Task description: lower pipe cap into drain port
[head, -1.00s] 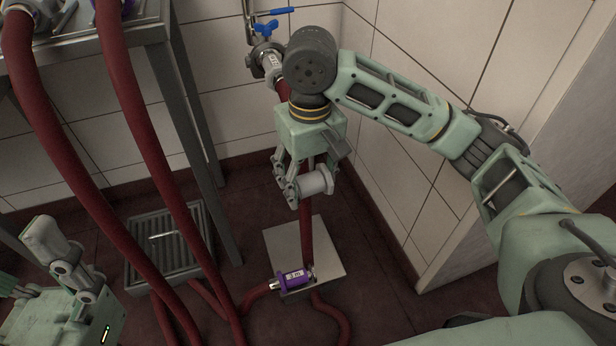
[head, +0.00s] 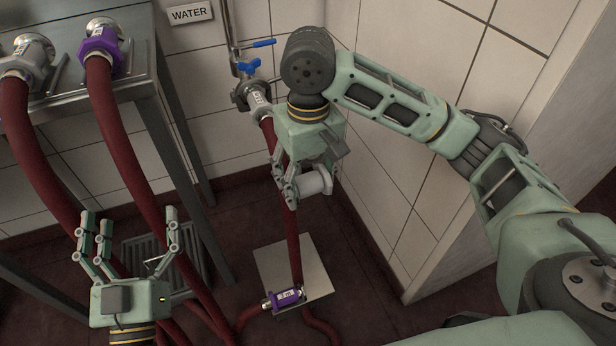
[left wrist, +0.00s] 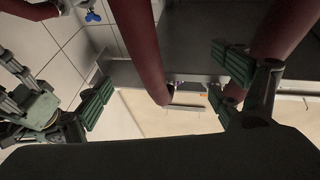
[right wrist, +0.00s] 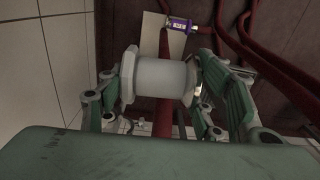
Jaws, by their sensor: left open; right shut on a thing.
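My right gripper (head: 298,184) is shut on a pale grey, spool-shaped pipe cap (head: 318,182), held sideways above the floor beside a red hose. The right wrist view shows the cap (right wrist: 160,80) between both fingers, with flanged ends. My left gripper (head: 128,228) is open, fingers pointing up the picture, in front of the table legs. In the left wrist view its fingers (left wrist: 165,85) are apart, with a red hose showing between them. A slatted floor grate (head: 180,262) lies behind the left gripper, partly hidden. I cannot make out a separate drain port.
A purple coupling (head: 285,299) lies at the front edge of a flat plate (head: 312,262) on the floor. Red hoses (head: 130,140) hang from a metal table (head: 140,75). A blue-handled water valve (head: 250,66) is on the wall. Tiled walls stand close behind and right of the right arm.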

